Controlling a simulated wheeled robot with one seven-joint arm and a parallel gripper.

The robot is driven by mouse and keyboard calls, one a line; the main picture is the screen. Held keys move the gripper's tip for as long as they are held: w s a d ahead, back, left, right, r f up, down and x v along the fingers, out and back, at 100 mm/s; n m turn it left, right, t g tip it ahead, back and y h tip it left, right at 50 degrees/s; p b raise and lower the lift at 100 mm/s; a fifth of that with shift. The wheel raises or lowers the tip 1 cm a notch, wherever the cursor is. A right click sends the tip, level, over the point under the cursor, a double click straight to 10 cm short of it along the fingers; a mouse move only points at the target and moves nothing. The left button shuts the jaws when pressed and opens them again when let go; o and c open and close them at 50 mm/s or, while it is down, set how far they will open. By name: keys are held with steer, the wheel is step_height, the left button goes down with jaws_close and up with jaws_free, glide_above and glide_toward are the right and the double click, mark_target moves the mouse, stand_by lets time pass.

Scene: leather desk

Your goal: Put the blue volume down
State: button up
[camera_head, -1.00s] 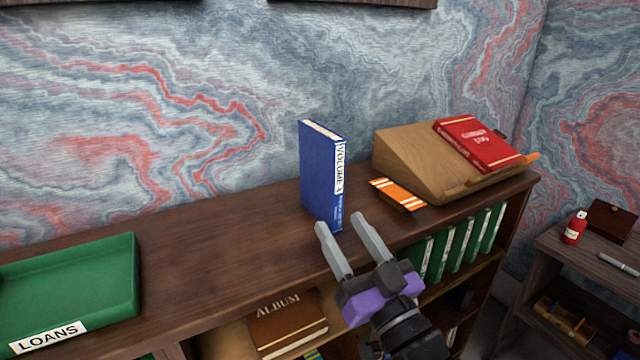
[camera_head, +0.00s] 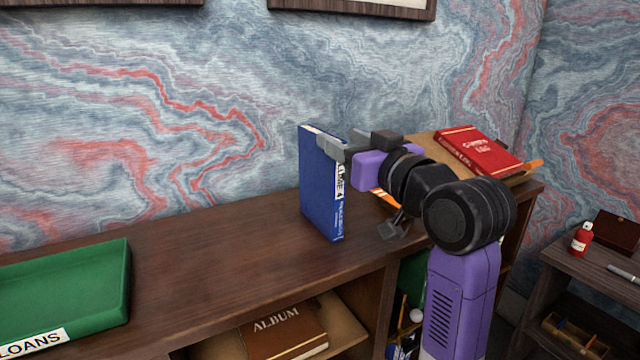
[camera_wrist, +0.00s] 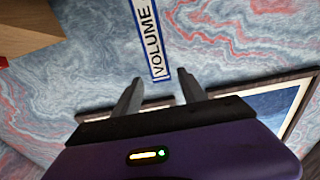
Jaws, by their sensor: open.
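The blue volume (camera_head: 318,195) stands upright on the dark wooden shelf top, its white-labelled spine facing right of the camera. My gripper (camera_head: 330,146) is at the upper part of the book, level with its top, with its fingers hiding part of the label. In the wrist view the label of the blue volume (camera_wrist: 149,38) reads VOLUME, and its end lies between my two fingers (camera_wrist: 160,92). There are visible gaps between the label and each finger. The jaws are open.
A green LOANS tray (camera_head: 125,285) sits at the left. A sloped wooden stand (camera_head: 424,142) with a red book (camera_head: 478,150) is behind my arm, beside an orange item (camera_head: 382,198) mostly hidden. The shelf top (camera_head: 220,240) between tray and volume is clear.

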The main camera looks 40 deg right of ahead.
steer(key=w+d+f, duration=0.1)
steer(key=w, duration=0.6)
steer(key=shift+w+d+f+p, duration=0.25)
steer(key=shift+w+d+p, duration=0.1)
steer(key=shift+d+p, duration=0.1)
jaws_close()
steer(key=shift+r, duration=0.1)
stand_by(1.1)
